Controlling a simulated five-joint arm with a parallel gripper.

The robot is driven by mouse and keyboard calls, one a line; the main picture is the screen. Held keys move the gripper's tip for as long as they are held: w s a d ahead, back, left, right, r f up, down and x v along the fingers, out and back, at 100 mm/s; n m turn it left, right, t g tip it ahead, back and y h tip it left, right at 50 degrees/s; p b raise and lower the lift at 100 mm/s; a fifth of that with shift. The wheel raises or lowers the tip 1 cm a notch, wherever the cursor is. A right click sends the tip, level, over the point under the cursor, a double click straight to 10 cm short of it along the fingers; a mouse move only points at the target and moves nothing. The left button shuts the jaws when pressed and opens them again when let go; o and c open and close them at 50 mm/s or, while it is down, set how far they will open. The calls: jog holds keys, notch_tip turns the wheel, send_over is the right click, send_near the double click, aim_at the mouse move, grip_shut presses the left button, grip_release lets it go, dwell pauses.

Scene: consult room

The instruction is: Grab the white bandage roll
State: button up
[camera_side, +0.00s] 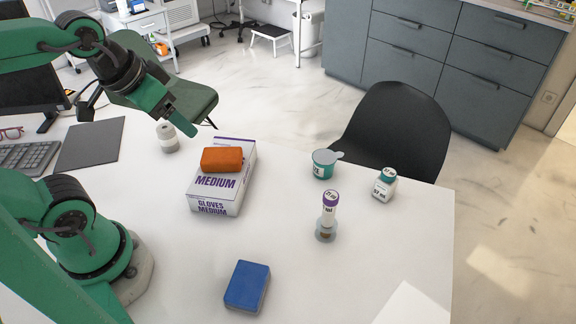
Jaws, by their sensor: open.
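The white bandage roll (168,138) stands upright on the white table at the upper left, a small off-white cylinder with a greyish band. It is left of the glove box and right of the dark mat. My green gripper (184,120) is open, above the table and just up and to the right of the roll in the picture. Its fingers point down to the right. I see nothing between them, and it appears apart from the roll. The gap between the fingers is hard to see from this side.
A glove box (216,198) with an orange-brown block (222,159) on top stands right of the roll. A teal cup (323,163), a small bottle (384,185), a purple-capped tube (328,208) and a blue block (247,285) are farther right. A keyboard (28,157) and dark mat (92,145) lie left.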

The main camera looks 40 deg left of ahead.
jog(key=w, duration=0.1)
jog(key=g, duration=0.6)
send_over(168, 138)
jog(key=a, duration=0.2)
jog(key=f, duration=1.5)
jog(key=shift+w+f, duration=0.35)
jog(key=shift+f, duration=0.05)
jog(key=shift+a+f, duration=0.2)
jog(key=shift+f, duration=3.9)
jog(key=c, duration=1.1)
